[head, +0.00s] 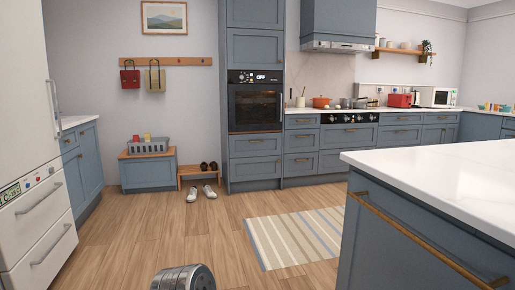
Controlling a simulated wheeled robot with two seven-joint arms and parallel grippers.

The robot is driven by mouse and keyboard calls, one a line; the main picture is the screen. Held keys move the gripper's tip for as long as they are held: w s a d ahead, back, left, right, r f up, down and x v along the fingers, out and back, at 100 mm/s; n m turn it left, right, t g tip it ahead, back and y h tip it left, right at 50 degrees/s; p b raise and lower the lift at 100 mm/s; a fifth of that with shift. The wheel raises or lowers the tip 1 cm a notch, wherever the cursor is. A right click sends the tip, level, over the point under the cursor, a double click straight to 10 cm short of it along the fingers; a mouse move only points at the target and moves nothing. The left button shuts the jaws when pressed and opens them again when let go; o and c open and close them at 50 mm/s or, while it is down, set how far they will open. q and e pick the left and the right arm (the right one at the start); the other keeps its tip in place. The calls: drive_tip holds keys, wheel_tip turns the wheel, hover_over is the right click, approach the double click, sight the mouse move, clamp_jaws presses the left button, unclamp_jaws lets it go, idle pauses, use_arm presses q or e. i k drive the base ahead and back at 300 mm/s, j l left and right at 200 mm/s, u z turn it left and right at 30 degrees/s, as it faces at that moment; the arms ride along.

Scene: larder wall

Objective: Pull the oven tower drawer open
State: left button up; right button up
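The oven tower (281,60) is a tall blue-grey cabinet against the back wall, with a black built-in oven (255,103) at mid height. Below the oven are two drawer fronts, an upper one (240,147) and a lower one (240,171), each with a small brass handle. Both look shut, flush with the cabinet. The tower stands well across the room from me. Neither of my grippers is in view.
A striped rug (290,238) lies on the wooden floor before the tower. A white-topped island (440,175) fills the right foreground. White shoes (201,193) and a small bench (186,171) stand left of the tower. A white fridge (25,120) is at left. Open floor lies between.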

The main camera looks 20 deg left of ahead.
sight(262, 144)
drive_tip(key=u, duration=1)
drive_tip(key=i+u, duration=0.15)
drive_tip(key=i, duration=5.2)
drive_tip(key=i+j+z, duration=0.15)
drive_tip(key=i, duration=0.65)
drive_tip(key=i+j, duration=0.1)
drive_tip(key=i, duration=0.65)
drive_tip(key=z, duration=0.05)
